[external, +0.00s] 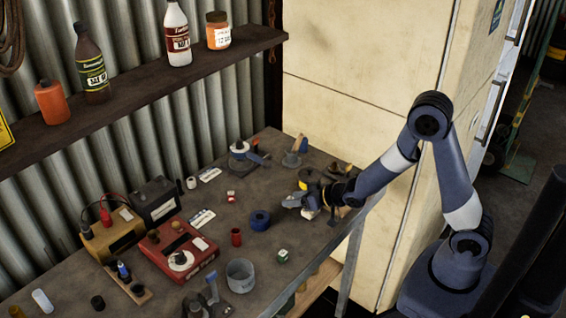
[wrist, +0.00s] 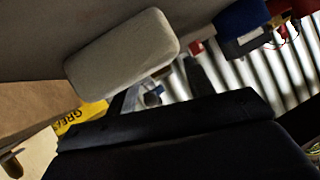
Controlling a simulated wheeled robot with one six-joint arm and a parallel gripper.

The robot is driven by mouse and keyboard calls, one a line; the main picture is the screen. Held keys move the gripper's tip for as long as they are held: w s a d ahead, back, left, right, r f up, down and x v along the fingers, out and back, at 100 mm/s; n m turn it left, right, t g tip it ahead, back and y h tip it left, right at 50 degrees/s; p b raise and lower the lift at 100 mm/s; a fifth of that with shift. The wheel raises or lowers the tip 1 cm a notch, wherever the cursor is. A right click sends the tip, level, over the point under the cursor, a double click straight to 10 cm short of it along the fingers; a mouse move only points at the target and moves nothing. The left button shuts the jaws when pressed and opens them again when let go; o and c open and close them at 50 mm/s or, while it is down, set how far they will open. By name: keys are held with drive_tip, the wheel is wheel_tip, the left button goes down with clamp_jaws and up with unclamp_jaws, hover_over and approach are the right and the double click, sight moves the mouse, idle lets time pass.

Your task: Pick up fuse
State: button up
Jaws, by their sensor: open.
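My gripper (external: 310,202) is low over the right end of the workbench (external: 222,222), pointing left, with its jaws open. I cannot pick out the fuse for certain in either view. A small white cylinder (external: 191,183) stands near the wall side of the bench, left of my gripper, but I cannot tell whether it is the fuse. In the wrist view a pale grey rounded block (wrist: 122,55) is close to the camera; what it is is unclear. A dark shape fills the bottom of that view.
A blue roll (external: 260,220), a red cup (external: 236,237) and a grey tin (external: 240,275) stand left of my gripper. A red meter (external: 176,252) is farther left. A yellow roll (external: 306,180) is close behind my gripper. The shelf (external: 150,88) overhangs the wall side.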

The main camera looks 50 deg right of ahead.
drive_tip(key=shift+w, duration=0.15)
drive_tip(key=shift+c, duration=0.2)
drive_tip(key=c, duration=1)
drive_tip(key=shift+c, duration=0.2)
